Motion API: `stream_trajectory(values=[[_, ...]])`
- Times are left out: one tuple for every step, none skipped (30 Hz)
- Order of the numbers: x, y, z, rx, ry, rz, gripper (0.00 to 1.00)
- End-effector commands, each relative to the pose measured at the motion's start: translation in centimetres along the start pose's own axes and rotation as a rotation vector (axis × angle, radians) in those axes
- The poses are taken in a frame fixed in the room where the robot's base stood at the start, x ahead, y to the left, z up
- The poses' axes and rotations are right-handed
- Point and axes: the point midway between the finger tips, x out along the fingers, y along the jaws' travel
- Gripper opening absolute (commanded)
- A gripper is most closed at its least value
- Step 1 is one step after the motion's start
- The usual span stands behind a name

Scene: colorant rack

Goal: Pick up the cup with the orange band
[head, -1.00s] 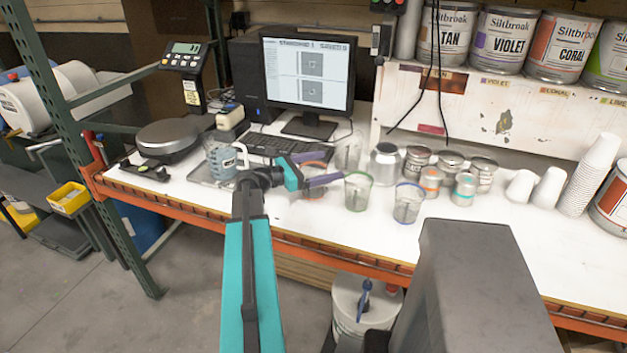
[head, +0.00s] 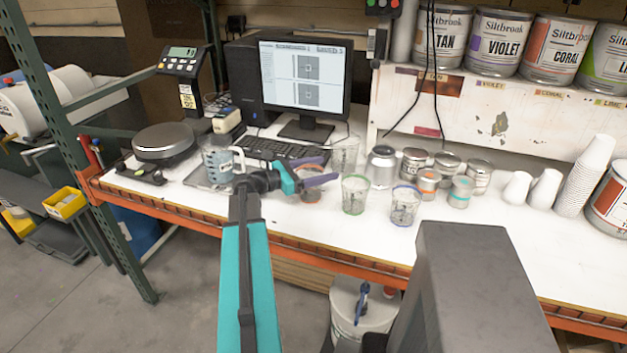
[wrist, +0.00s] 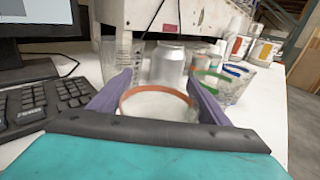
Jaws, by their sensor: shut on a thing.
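The clear cup with the orange band (wrist: 157,106) is between the two purple fingers of my gripper (wrist: 158,92) in the wrist view. The fingers are shut on its sides, just below the banded rim. In the head view the cup (head: 309,196) is mostly hidden behind my gripper (head: 318,172). It looks upright. I cannot tell whether its base touches the table.
A green-banded cup (head: 354,195) and a blue-banded cup (head: 404,206) stand to the right. A plain clear cup (head: 344,154) and a silver can (head: 381,167) stand behind.

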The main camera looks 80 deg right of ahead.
Motion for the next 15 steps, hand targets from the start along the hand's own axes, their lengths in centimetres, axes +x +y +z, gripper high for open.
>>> stream_trajectory(values=[[0.0, 0.0, 0.0, 0.000, 0.000, 0.000, 0.50], [0.0, 0.0, 0.0, 0.000, 0.000, 0.000, 0.50], [0.0, 0.0, 0.0, 0.000, 0.000, 0.000, 0.50], [0.0, 0.0, 0.1, 0.000, 0.000, 0.000, 0.50], [0.0, 0.0, 0.1, 0.000, 0.000, 0.000, 0.50], [0.0, 0.0, 0.2, 0.001, 0.000, 0.000, 0.50], [0.0, 0.0, 0.3, 0.001, 0.000, 0.000, 0.50], [0.0, 0.0, 0.4, 0.001, 0.000, 0.000, 0.50], [0.0, 0.0, 0.6, 0.001, 0.000, 0.000, 0.50], [0.0, 0.0, 0.8, 0.001, 0.000, 0.000, 0.50], [-0.1, 0.0, 0.9, 0.001, -0.001, 0.000, 0.50], [-0.1, 0.0, 1.1, 0.001, -0.001, 0.000, 0.50], [-0.1, 0.0, 1.3, 0.002, -0.001, 0.000, 0.50], [-0.1, 0.0, 1.5, 0.002, 0.000, 0.000, 0.50], [-0.1, 0.0, 1.9, 0.002, 0.000, 0.000, 0.50]])
